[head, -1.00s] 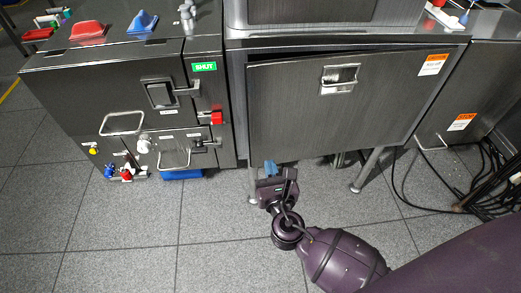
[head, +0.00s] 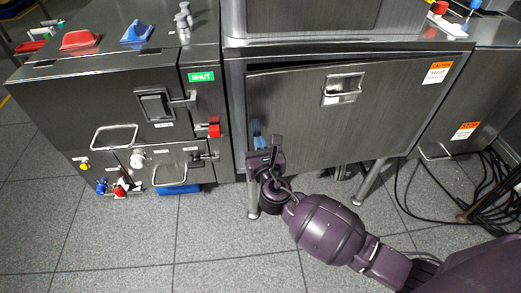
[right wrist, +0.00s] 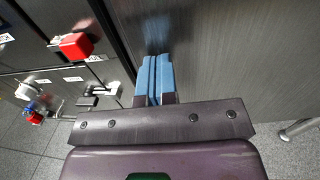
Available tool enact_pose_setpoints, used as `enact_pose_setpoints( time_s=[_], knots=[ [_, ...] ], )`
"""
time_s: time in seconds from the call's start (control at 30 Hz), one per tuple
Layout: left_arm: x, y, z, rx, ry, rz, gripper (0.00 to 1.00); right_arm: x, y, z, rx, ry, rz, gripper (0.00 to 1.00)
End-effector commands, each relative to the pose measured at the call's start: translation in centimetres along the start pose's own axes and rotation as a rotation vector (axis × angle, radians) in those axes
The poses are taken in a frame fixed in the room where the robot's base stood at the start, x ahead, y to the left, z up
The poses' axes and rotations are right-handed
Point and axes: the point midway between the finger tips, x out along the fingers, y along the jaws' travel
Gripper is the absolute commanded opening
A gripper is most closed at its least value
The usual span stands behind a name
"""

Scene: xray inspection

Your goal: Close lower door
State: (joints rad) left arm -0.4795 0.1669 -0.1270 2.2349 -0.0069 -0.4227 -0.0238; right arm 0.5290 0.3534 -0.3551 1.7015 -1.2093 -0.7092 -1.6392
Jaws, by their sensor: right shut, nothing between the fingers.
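The lower door (head: 300,118) is a large dark brushed-metal panel with a metal handle (head: 342,89) near its top. A dark gap shows along its top edge, so it stands slightly ajar. My right gripper (head: 257,136) is in front of the door's lower left part. Its blue fingers are shut together and hold nothing. In the right wrist view, the blue fingertips (right wrist: 154,62) point at the dark door panel (right wrist: 215,60), close to its left edge. I cannot tell whether they touch it. My left gripper is not in view.
A dark cabinet (head: 110,95) with handles, a red knob (head: 214,130) and a green SHUT label (head: 201,76) stands left of the door. Metal legs stand below the door. Black cables (head: 480,190) lie on the floor at right. The front floor is open.

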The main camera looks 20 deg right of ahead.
Motion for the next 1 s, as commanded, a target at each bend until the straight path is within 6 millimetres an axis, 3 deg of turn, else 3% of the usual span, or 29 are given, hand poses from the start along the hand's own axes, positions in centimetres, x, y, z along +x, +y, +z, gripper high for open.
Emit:
enact_pose_setpoints(
  time_s=[0.37,0.7,1.0],
  knots=[
    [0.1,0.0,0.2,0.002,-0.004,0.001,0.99,0.2,0.0,0.1,0.000,-0.002,-0.004,0.00],
    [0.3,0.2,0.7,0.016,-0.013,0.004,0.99,5.0,-0.1,-0.2,-0.001,-0.004,-0.157,0.00],
    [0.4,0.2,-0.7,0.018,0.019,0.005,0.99,5.0,-0.2,0.1,-0.002,-0.007,-0.160,0.00]
  ],
)
